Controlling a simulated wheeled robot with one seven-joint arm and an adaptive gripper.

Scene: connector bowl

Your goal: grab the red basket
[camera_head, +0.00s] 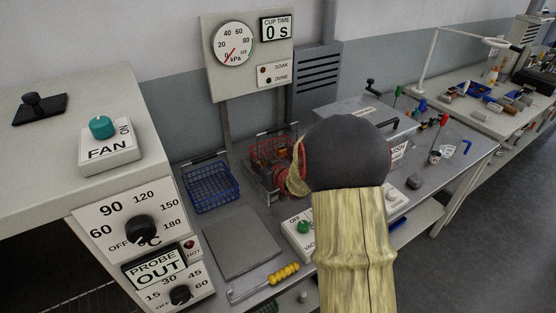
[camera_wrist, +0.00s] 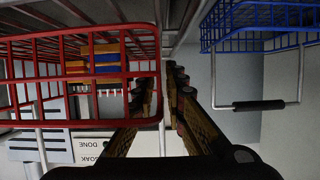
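The red wire basket (camera_head: 268,150) stands on the metal bench at the middle of the head view, with parts inside it. In the wrist view the red basket (camera_wrist: 84,116) fills the left side, with yellow and blue pieces showing through its wires. My gripper (camera_head: 296,168) is at the right side of the basket in the head view, mostly hidden behind my dark wrist. In the wrist view my gripper (camera_wrist: 164,85) has its fingertips close together at the basket's right edge. I cannot tell whether they hold any wire or handle.
A blue wire basket (camera_head: 210,190) stands to the left, and its black handle grip (camera_wrist: 260,105) shows in the wrist view. A grey plate (camera_head: 240,246) lies in front. The gauge panel (camera_head: 248,55) stands behind. A yellow-handled tool (camera_head: 282,274) lies near the front edge.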

